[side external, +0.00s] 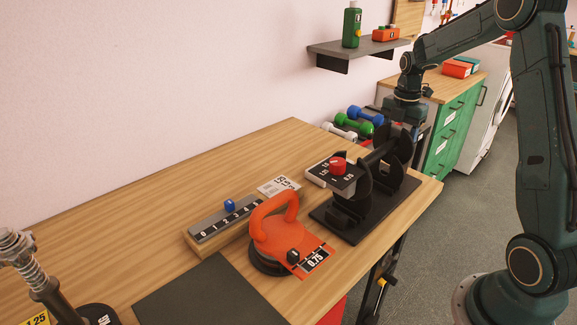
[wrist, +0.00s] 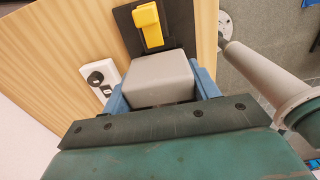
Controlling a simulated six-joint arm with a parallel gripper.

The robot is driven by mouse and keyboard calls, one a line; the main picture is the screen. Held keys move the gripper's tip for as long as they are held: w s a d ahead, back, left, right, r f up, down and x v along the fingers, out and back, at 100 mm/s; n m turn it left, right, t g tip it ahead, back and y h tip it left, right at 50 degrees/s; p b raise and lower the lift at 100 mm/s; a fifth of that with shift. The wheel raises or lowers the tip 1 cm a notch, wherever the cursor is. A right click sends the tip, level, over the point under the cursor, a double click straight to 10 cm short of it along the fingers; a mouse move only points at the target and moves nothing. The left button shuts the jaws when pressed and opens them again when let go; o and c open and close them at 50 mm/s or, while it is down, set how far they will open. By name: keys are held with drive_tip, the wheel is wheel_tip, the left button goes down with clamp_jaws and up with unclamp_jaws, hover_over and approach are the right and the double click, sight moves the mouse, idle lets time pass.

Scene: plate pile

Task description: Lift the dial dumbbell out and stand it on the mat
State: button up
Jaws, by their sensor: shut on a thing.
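The dial dumbbell (side external: 366,182) has dark round plates and is at its black cradle (side external: 348,228) on the right of the wooden table. I cannot tell whether it still touches the cradle. My gripper (side external: 399,122) reaches down at the dumbbell's far end; its fingertips are hidden in the side view. In the wrist view the blue jaws (wrist: 162,100) are shut on a grey block-shaped part, which I take for the dumbbell. A dark flat mat (side external: 215,297) lies bare at the front of the table.
A panel with a red knob (side external: 338,164) adjoins the dumbbell. A spring post (side external: 35,275) stands at the left. The table's back left is clear.

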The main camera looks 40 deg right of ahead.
drive_tip(key=shift+r, duration=0.75)
idle(0.3)
